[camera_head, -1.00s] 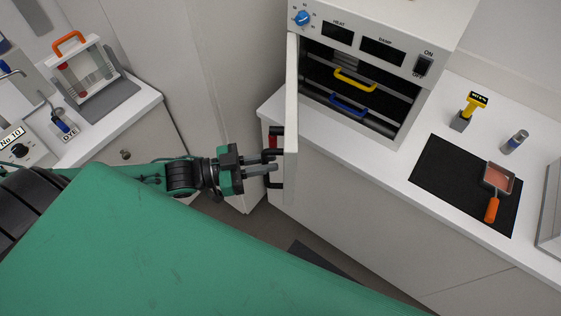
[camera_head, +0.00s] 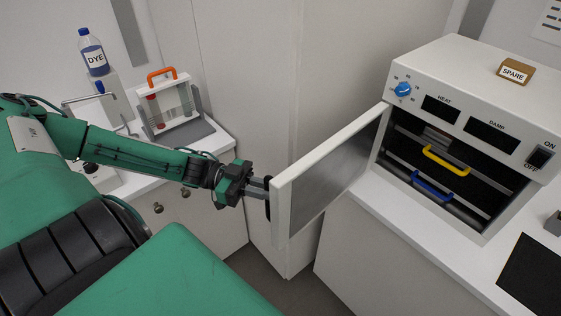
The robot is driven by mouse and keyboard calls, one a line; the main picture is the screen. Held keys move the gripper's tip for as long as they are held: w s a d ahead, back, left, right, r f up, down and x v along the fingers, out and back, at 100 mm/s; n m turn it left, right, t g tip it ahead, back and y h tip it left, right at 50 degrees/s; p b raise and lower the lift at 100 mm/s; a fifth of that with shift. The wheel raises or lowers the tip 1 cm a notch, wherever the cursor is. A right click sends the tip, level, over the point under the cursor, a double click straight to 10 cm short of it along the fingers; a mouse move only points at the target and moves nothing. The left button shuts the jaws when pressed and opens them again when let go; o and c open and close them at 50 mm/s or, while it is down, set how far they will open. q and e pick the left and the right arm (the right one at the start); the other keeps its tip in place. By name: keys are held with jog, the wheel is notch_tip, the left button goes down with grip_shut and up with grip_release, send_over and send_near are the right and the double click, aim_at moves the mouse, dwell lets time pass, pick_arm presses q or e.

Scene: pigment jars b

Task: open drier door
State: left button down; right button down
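The drier (camera_head: 470,80) is a white box on the right counter. Its door (camera_head: 325,180) stands swung wide open to the left, hinged at the left side of the opening, with its inner panel showing. My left gripper (camera_head: 262,188) is at the door's free edge, its dark fingers on the outer side where the handle sits. The handle is mostly hidden behind the door and the fingers, so I cannot tell whether they are closed on it. Inside the drier are a yellow handle (camera_head: 446,162) and a blue handle (camera_head: 431,187) on racks. My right gripper is not in view.
A black mat (camera_head: 535,275) lies on the right counter. Floor shows below the door.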

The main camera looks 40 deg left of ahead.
pick_arm(q)
jog(key=w+a+m+g+b, duration=0.1)
jog(key=w+a+b, duration=0.2)
jog(key=a, duration=0.5)
jog(key=shift+a+g, duration=0.25)
jog(key=shift+g, duration=0.05)
jog(key=shift+w+r, duration=0.1)
jog(key=c, duration=1.7)
grip_release()
jog(key=shift+o, duration=1.1)
jog(key=shift+w+d, duration=0.1)
jog(key=b+v, duration=0.3)
jog(key=v, duration=1)
jog(key=shift+a+f, duration=0.25)
jog(key=shift+a, duration=0.2)
